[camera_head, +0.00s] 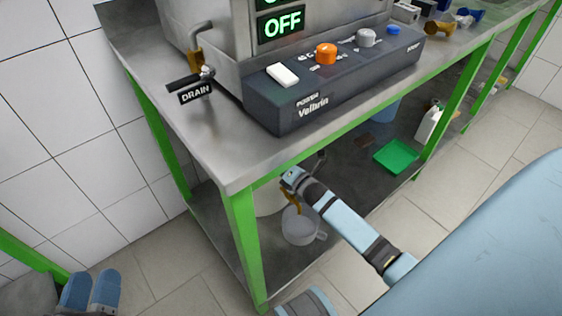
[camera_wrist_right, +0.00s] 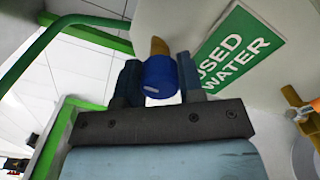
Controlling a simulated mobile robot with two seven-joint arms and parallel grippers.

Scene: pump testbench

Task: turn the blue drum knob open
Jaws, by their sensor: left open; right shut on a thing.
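The blue drum knob (camera_wrist_right: 159,78) sits between the two dark fingers of my right gripper (camera_wrist_right: 158,84) in the right wrist view, and the gripper is shut on it. A brown-yellow stub shows just beyond the knob. Behind is the pale drum (camera_wrist_right: 168,20) with a green "USED WATER" label (camera_wrist_right: 240,50), partly cut off. In the head view my right arm reaches under the bench top, and its fingers and the knob are hidden there. My left gripper (camera_head: 90,291) is open and empty at the lower left, away from the drum.
The steel bench top (camera_head: 215,150) on green legs (camera_head: 246,240) overhangs my right arm. A clear jug (camera_head: 300,226) stands on the lower shelf below the arm. A green tray (camera_head: 396,157) lies further right. The control box (camera_head: 330,85) and DRAIN handle (camera_head: 190,82) are above.

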